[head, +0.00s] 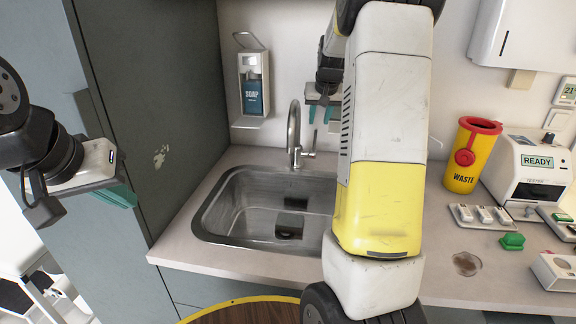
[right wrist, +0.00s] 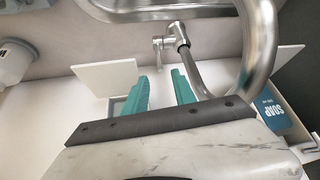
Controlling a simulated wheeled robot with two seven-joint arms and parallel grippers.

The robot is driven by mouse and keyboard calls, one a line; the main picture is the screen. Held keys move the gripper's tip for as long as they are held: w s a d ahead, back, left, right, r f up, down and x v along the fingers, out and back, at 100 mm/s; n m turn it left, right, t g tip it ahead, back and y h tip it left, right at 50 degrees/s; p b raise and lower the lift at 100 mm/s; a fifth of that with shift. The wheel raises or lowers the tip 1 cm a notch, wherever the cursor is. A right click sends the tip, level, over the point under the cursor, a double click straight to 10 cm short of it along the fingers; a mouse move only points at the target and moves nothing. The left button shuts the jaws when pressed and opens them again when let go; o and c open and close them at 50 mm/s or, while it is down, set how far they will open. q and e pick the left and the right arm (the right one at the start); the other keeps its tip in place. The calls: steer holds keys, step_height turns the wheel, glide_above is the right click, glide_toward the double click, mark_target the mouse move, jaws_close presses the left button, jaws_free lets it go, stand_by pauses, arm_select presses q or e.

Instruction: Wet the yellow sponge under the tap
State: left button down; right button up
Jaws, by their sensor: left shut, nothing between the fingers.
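The yellow sponge is not seen in either view; my right arm hides part of the sink and counter. The metal tap (head: 293,135) rises behind the steel sink (head: 217,205); no water stream shows. The tap also shows large in the right wrist view (right wrist: 184,52). My right gripper (head: 320,114) is beside and above the tap, near the wall. Its teal fingers show apart in the right wrist view (right wrist: 161,88), with nothing held and the tap's lever beyond them. My left gripper (head: 122,196) is shut and empty at the left, in front of the grey cabinet.
A soap dispenser (head: 252,88) hangs on the wall left of the tap. A yellow waste bin (head: 466,160), a tester box (head: 533,165), a tray of white pieces (head: 480,222) and a green object (head: 512,241) occupy the right counter. The grey cabinet (head: 150,100) borders the sink's left.

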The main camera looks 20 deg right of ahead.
steer(key=shift+c, duration=0.4)
steer(key=c, duration=0.4)
steer(key=shift+s+n, duration=0.15)
steer(key=shift+n, duration=0.35)
jaws_close()
steer(key=s+a+r+n+g, duration=0.15)
steer(key=s+n, duration=0.55)
steer(key=n, duration=1.1)
glide_above(314, 143)
steer(key=s, duration=0.3)
step_height(314, 143, down, 8)
steer(key=shift+a+r, duration=0.2)
steer(key=shift+r, duration=0.05)
